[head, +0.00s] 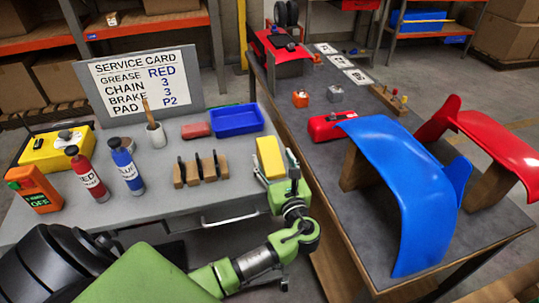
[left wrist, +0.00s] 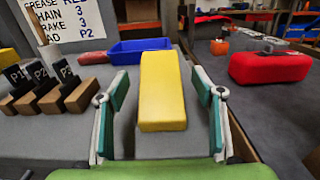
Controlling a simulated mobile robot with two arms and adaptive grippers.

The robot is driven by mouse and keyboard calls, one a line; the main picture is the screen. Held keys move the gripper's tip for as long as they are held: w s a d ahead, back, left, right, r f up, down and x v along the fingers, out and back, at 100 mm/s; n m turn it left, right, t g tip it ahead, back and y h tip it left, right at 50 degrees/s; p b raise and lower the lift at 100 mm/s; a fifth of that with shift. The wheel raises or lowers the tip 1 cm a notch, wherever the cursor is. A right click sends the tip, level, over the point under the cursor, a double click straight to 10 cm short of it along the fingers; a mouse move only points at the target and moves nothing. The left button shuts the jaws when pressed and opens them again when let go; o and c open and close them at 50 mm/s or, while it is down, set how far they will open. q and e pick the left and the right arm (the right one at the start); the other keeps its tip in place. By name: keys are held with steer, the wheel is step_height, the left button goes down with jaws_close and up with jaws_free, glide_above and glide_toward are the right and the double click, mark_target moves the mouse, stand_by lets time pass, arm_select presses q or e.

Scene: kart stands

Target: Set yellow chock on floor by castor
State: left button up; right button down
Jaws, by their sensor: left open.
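The yellow chock (head: 270,157) is a yellow block near the right edge of the grey table. It also shows in the middle of the left wrist view (left wrist: 163,92). My left gripper (head: 274,168) is open at the chock, with one finger on each side of it. In the left wrist view gaps show between the fingers (left wrist: 161,88) and the chock's sides.
Left of the chock is a wooden block rack (head: 202,170); behind are a blue tray (head: 237,120) and red block (head: 196,130). Red (head: 87,175) and blue (head: 127,168) bottles stand left. Across a narrow gap, the dark bench (head: 340,190) holds a red case (head: 331,126) and blue fender (head: 408,180).

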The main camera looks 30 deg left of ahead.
arm_select(q)
steer(key=x, duration=0.2)
steer(key=shift+w+a, duration=0.2)
steer(key=shift+a, duration=0.05)
steer(key=c, duration=1.4)
steer(key=shift+c, duration=0.5)
steer(key=shift+r, duration=0.15)
